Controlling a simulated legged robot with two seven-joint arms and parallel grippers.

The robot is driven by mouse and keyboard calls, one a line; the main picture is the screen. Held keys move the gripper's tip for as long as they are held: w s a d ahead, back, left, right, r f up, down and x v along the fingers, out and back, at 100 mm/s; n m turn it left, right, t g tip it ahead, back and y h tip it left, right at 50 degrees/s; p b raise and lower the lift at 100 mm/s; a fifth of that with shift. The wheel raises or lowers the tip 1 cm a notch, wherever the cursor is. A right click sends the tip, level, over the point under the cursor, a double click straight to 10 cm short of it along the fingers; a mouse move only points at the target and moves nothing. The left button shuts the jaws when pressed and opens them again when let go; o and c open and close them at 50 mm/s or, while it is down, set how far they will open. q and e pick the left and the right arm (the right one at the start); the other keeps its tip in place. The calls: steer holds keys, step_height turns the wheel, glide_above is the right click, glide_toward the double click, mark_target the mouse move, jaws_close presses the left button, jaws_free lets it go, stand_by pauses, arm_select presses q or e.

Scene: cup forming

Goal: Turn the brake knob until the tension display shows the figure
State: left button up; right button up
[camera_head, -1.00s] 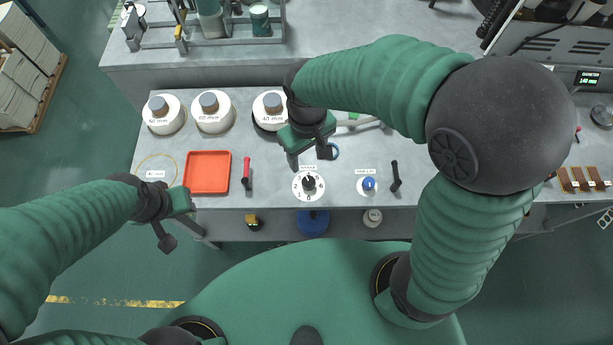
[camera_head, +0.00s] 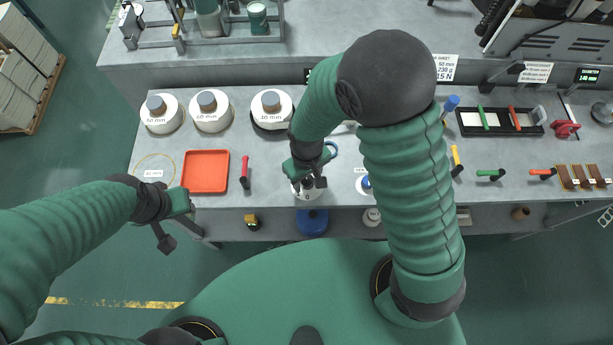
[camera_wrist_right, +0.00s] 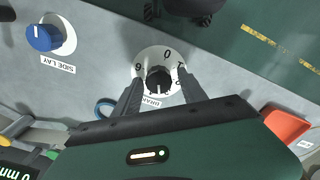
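The brake knob is a black knob on a white dial with figures. It shows in the right wrist view (camera_wrist_right: 159,79), and in the head view its white dial (camera_head: 306,194) is mostly hidden under my right gripper. My right gripper (camera_head: 308,184) points down over it; in the wrist view its fingers (camera_wrist_right: 160,76) are apart, one on each side of the knob, with no clear contact. My left gripper (camera_head: 178,224) is open and empty off the table's front left. I cannot make out a tension display; a dark panel (camera_head: 307,75) behind my right arm is mostly hidden.
A red tray (camera_head: 205,171), a red-handled lever (camera_head: 245,172) and white spools (camera_head: 211,111) stand to the left. A sign (camera_head: 446,68) reading 15 N is behind. A display (camera_head: 588,75) reads 140 mm.

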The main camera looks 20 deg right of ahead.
steer(key=shift+d, duration=0.15)
jaws_close()
steer(key=shift+r+p, duration=0.15)
steer(key=shift+p, duration=0.15)
steer(key=shift+o, duration=1.2)
jaws_free()
